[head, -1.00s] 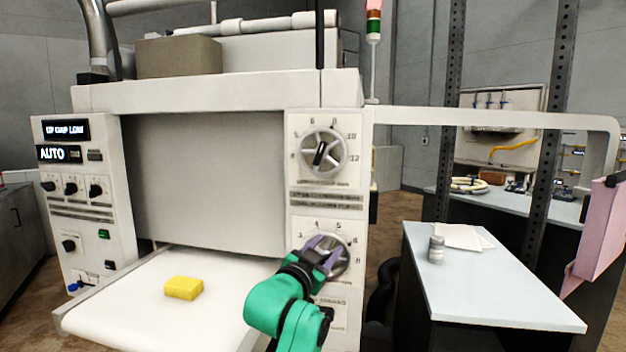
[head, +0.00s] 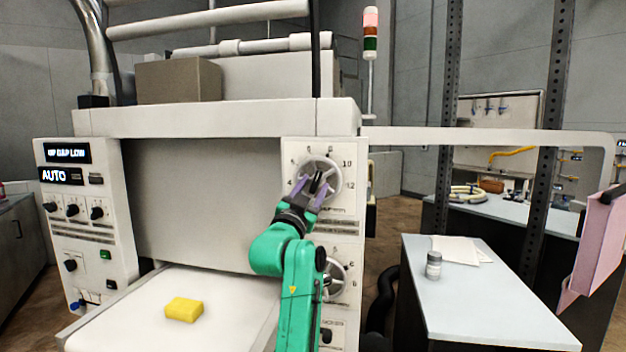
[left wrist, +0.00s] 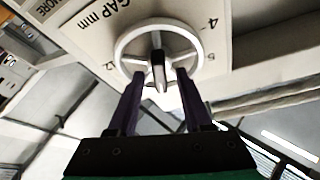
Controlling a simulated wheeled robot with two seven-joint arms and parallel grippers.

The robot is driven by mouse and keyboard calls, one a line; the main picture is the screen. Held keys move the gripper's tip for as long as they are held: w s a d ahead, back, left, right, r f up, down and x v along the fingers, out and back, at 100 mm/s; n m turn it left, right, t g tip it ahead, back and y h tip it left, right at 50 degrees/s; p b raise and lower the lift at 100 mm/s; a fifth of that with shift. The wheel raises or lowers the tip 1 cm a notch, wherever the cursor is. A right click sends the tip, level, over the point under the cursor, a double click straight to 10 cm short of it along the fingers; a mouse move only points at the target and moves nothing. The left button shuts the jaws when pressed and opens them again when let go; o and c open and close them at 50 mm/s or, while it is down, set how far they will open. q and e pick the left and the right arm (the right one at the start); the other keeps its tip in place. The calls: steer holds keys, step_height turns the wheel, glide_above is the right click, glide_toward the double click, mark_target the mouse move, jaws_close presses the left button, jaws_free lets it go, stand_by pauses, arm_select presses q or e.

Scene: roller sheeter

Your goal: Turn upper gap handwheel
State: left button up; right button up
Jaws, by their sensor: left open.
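The upper gap handwheel (head: 333,166) is a pale spoked wheel with a dark centre handle, on a numbered dial plate on the white machine front. My left gripper (head: 315,184) is in front of it and covers its lower part in the head view. In the left wrist view the upper handwheel (left wrist: 119,45) stands ahead, with my left gripper's two open fingers (left wrist: 157,82) spread at either side below the dark handle. I cannot tell whether they touch the wheel. The lower handwheel (head: 337,279) is partly hidden behind my left arm. My right gripper is not in view.
A yellow sponge (head: 184,309) lies on the white belt (head: 130,322) at the left. The control panel (head: 86,215) stands beyond it with displays and knobs. A side table (head: 480,305) with a small jar (head: 433,265) and papers is at the right.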

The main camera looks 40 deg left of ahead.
arm_select(q)
jaws_close()
steer(key=shift+m, duration=0.5)
steer(key=m+h, duration=0.1)
steer(key=m, duration=0.1)
steer(key=shift+s+a+m+h, duration=0.1)
steer(key=shift+m+h, duration=0.2)
steer(key=m+h, duration=0.2)
steer(key=m, duration=0.2)
steer(key=shift+a+r+m, duration=0.1)
steer(key=shift+r+m, duration=0.05)
steer(key=shift+m, duration=0.15)
steer(key=m+g+h+p, duration=0.1)
steer(key=m, duration=0.2)
steer(key=m+g+h, duration=0.1)
steer(key=m, duration=0.2)
steer(key=shift+a+r+p, duration=0.1)
steer(key=shift+r+p, duration=0.1)
steer(key=shift+p, duration=0.15)
steer(key=shift+r+m+g+p, duration=0.1)
steer(key=shift+m+g+p, duration=0.55)
steer(key=shift+m, duration=1.45)
